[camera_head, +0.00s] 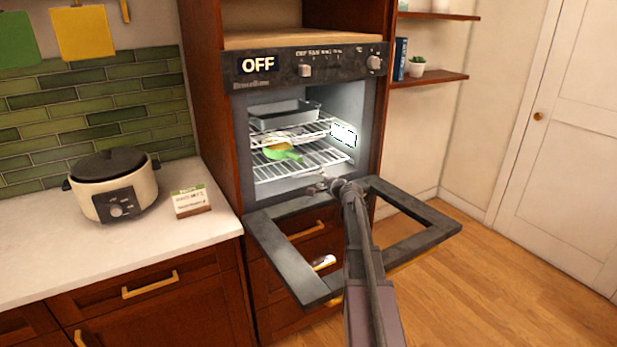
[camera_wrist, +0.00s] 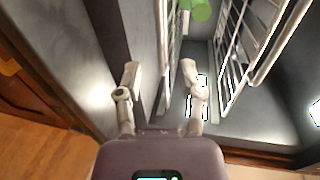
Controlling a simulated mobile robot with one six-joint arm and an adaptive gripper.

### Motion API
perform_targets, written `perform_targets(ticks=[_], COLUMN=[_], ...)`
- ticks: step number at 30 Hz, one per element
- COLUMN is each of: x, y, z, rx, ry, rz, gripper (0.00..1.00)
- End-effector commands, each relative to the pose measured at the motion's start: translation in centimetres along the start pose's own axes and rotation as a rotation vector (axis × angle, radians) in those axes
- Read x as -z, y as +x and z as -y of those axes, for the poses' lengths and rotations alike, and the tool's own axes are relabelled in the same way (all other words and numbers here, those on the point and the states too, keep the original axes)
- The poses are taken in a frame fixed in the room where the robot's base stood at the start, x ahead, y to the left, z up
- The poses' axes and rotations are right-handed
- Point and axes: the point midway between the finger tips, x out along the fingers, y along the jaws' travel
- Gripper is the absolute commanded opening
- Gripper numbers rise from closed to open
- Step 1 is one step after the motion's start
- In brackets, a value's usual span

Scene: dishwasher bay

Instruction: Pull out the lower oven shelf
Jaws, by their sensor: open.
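The lower oven shelf (camera_head: 305,160) is a wire rack inside the open oven. It also shows in the wrist view (camera_wrist: 170,52) as the left one of two racks. My gripper (camera_head: 335,184) is at the oven mouth, just above the lowered door. In the wrist view, its fingers (camera_wrist: 160,82) are apart, with the lower shelf's front edge appearing between them. I cannot tell whether they touch it.
The oven door (camera_head: 278,257) is folded down beneath my arm. The upper shelf (camera_head: 300,131) holds a grey baking tray (camera_head: 283,113). A counter (camera_head: 60,237) with a cooker (camera_head: 112,188) stands left. Open floor (camera_head: 480,290) lies to the right.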

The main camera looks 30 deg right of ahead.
Motion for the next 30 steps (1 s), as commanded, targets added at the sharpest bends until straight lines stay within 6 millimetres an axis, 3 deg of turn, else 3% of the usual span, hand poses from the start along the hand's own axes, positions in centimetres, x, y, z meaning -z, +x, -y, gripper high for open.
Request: perform_targets(ticks=[3, 15, 30], x=[0.1, 0.0, -0.1], y=[2.3, 7.7, 8.8], z=[-0.1, -0.1, 0.0], rx=[0.0, 0.0, 0.0], ry=[0.0, 0.0, 0.0], rz=[0.001, 0.001, 0.001], gripper=[0.5, 0.5, 0.5])
